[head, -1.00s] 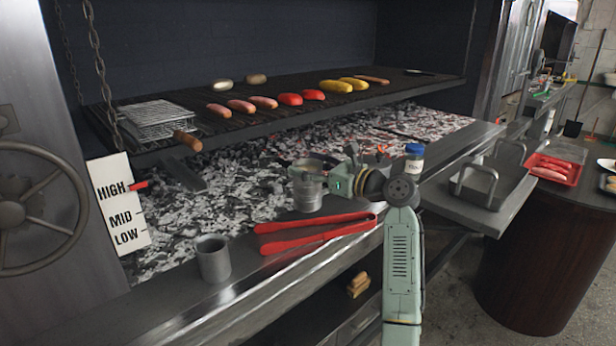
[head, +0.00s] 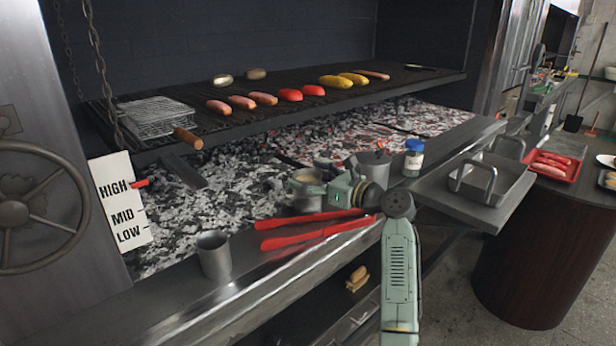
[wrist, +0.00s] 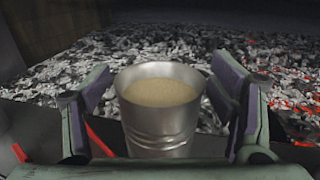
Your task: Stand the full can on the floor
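The full can (head: 307,196) is a ribbed grey metal can, filled nearly to the rim with a tan, grainy stuff. It stands upright on the steel ledge at the edge of the coal bed. In the wrist view the can (wrist: 160,120) sits between the two fingers of my gripper (wrist: 160,90). The fingers are spread to either side, with narrow gaps to the can's walls. In the head view my gripper (head: 322,190) is low beside the can and partly covers it. A strip of floor (head: 450,290) shows at the lower right.
Red tongs (head: 315,232) lie on the ledge just in front of the can. An empty-looking grey cup (head: 214,255) stands to the left. Glowing coals (head: 240,175) lie behind, under the grate.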

